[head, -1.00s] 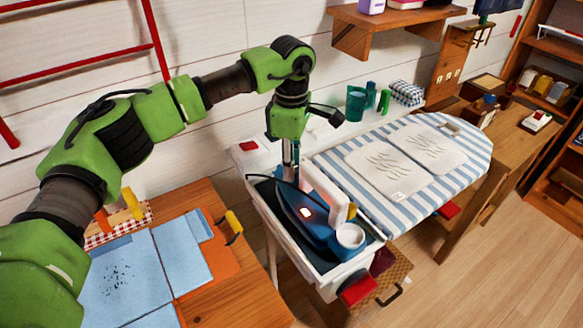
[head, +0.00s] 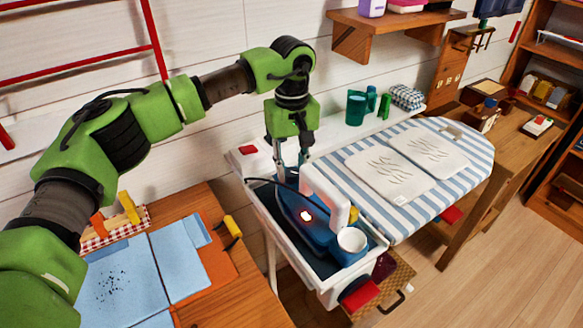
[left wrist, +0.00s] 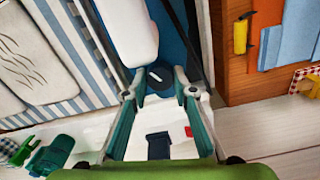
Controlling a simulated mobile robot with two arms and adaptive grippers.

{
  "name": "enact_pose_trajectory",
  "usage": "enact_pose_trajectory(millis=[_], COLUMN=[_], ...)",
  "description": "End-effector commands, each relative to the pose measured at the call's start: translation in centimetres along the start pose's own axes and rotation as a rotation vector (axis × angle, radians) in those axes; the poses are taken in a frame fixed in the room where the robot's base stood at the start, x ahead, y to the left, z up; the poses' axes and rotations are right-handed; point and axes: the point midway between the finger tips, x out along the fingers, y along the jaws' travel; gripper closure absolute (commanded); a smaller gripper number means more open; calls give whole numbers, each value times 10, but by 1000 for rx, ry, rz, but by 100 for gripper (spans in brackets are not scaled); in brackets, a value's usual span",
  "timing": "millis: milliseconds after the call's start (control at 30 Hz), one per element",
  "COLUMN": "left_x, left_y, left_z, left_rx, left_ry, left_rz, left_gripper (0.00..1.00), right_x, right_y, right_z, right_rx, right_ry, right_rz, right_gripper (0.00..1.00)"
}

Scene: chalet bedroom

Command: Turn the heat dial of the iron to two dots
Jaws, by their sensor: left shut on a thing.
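The iron has a blue body (head: 318,236) and a white handle (head: 326,198), and sits in the white tray (head: 262,215) at the end of the ironing board. My left gripper (head: 290,178) points down at the iron's rear end. In the left wrist view, its fingers (left wrist: 158,84) are shut on the dark round heat dial (left wrist: 156,78), which bears a pale mark. I cannot read any dots. The fingers hide the dial in the head view. My right gripper is not in view.
A white cup with blue (head: 351,244) stands by the iron's front. A dark cord (head: 262,181) loops by the gripper. The striped ironing board (head: 440,195) extends right. A wooden table (head: 235,280) with blue cloth stands left. Green containers (head: 356,108) stand behind.

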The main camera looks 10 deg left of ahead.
Motion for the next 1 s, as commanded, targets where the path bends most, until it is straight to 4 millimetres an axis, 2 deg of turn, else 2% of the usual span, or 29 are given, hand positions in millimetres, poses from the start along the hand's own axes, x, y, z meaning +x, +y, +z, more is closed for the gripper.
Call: enact_pose_trajectory(millis=[500, 1000], left_x=[-1, -1], left_y=[0, 0], left_z=[-1, -1], left_rx=[423, 568], left_ry=[2, 2], left_rz=[2, 2], left_gripper=[96, 96], right_x=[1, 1], right_y=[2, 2], right_z=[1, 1], right_rx=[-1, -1], right_ry=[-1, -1], right_rz=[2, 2], right_gripper=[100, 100])
